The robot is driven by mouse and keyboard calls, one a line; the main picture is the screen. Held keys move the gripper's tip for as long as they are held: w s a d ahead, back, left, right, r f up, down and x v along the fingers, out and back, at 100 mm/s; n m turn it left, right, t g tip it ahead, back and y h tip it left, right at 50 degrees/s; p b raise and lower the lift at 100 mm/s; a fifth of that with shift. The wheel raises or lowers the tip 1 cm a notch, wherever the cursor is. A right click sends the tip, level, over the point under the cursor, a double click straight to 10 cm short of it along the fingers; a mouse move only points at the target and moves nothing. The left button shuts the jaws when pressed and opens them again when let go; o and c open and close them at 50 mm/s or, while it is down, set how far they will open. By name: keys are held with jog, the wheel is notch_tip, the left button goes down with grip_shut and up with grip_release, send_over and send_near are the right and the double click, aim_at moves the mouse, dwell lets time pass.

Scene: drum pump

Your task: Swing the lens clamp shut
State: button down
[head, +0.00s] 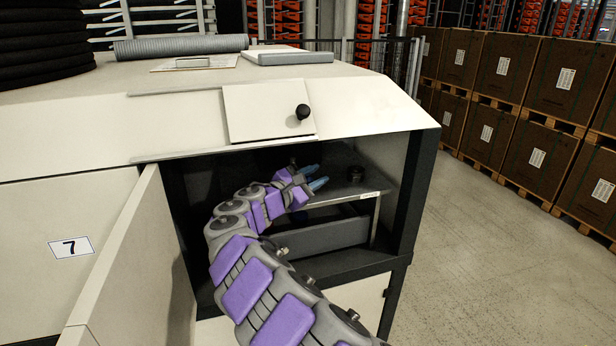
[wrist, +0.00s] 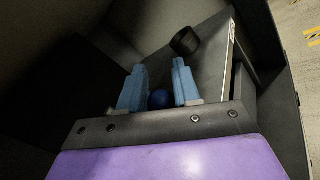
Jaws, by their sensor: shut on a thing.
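My gripper (head: 314,176) reaches into the open compartment of the cream cabinet. The knob appears to be the handle of the lens clamp. The clamp's body is hidden by the gripper and shadow, so I cannot tell how far it is swung. A short dark cylinder (head: 355,174) stands on a grey metal shelf (head: 352,193), to the right of the fingers; it also shows in the wrist view (wrist: 185,41).
The cabinet door (head: 140,265) stands open on the left. A cream flap (head: 268,112) with a black knob (head: 302,112) is above the opening. A dark post (head: 413,195) bounds it on the right. Boxes on pallets (head: 505,65) line the right; the floor between is clear.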

jog(key=shift+s+d+f+g, duration=0.1)
jog(key=shift+f+g, duration=0.05)
jog(key=shift+f, duration=0.3)
jog(key=shift+d+f+g, duration=0.1)
jog(key=shift+f+g, duration=0.05)
jog(key=shift+f, duration=0.3)
jog(key=shift+s+a, duration=0.1)
jog(key=shift+a, duration=0.35)
jog(key=c, duration=1.1)
grip_release()
jog(key=shift+s+r, duration=0.1)
jog(key=shift+s, duration=0.15)
jog(key=shift+o, duration=0.6)
jog(key=shift+s+r, duration=0.1)
jog(key=shift+s, duration=0.1)
jog(key=o, duration=0.3)
jog(key=shift+r, duration=0.15)
jog(key=shift+w+a+r, duration=0.1)
jog(key=shift+w+a, duration=0.15)
jog(key=shift+w, duration=0.05)
